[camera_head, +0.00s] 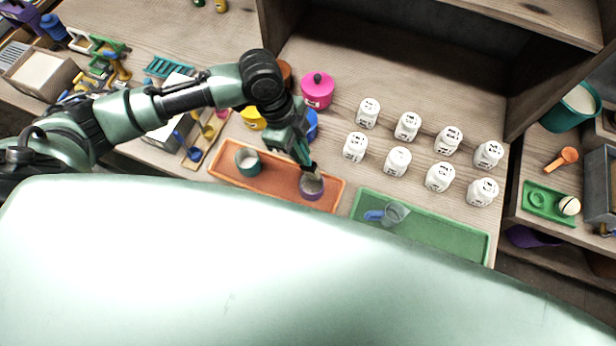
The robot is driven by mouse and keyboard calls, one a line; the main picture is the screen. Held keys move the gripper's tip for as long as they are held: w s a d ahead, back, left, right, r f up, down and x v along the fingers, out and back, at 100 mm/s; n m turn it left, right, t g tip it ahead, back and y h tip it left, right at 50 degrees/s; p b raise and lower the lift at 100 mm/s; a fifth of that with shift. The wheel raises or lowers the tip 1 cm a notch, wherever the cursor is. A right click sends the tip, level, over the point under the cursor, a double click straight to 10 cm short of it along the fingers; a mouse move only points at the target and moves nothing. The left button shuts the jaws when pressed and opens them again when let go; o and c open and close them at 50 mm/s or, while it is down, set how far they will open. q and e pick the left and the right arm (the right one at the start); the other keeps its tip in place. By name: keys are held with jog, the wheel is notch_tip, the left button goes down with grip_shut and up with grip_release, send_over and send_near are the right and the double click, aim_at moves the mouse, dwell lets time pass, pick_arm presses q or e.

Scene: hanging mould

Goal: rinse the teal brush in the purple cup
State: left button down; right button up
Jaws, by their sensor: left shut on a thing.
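My left gripper (305,160) points down just above the cup. It is shut on a slim thing, probably the teal brush (314,170), whose lower end reaches the cup's mouth. The gripper hides most of the brush, and I cannot tell how deep its tip is. A teal cup (248,161) with pale contents stands on the left part of the same tray. My right gripper is not in view.
A green tray (440,238) with a clear cup (394,213) lies to the right. Several white labelled jars (397,161) stand behind it. A pink lidded pot (317,90), a yellow pot (252,118) and a blue pot (312,125) stand close to my left arm.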

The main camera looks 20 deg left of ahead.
aim_at(301, 144)
pick_arm(q)
jog(key=shift+r, duration=0.1)
jog(key=shift+r, duration=1.95)
